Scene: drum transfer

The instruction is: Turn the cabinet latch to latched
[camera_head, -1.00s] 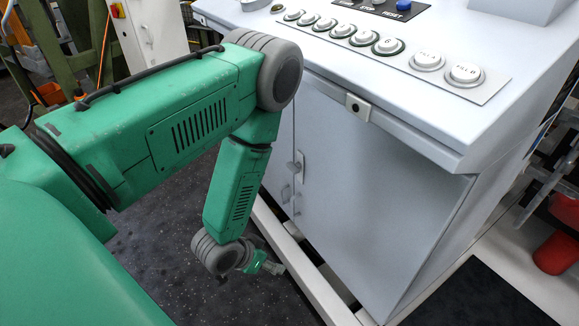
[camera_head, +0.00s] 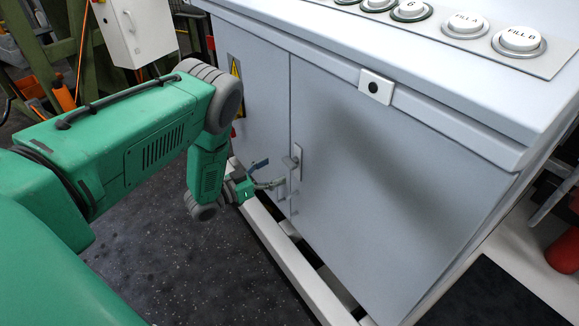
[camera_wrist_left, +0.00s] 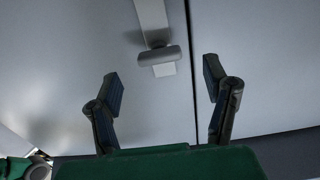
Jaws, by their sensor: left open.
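The grey cabinet latch (camera_head: 296,162) is a small handle on the cabinet front, close to the seam between the two doors, and looks roughly upright. In the left wrist view a grey bar with a rounded cross-piece (camera_wrist_left: 156,54) sits beside the dark seam; I cannot tell surely which fitting this is. My left gripper (camera_head: 274,174) is just left of the latch in the head view. In the wrist view its two dark fingers (camera_wrist_left: 163,82) are spread wide with nothing between them, and the cross-piece shows beyond them. My right gripper is not in view.
The pale cabinet (camera_head: 400,190) has buttons along its top and a small plate with a dark round centre (camera_head: 375,87). A smaller fitting (camera_head: 283,197) sits low near the seam. A white base rail (camera_head: 290,265) runs along the floor. Dark floor lies open at left.

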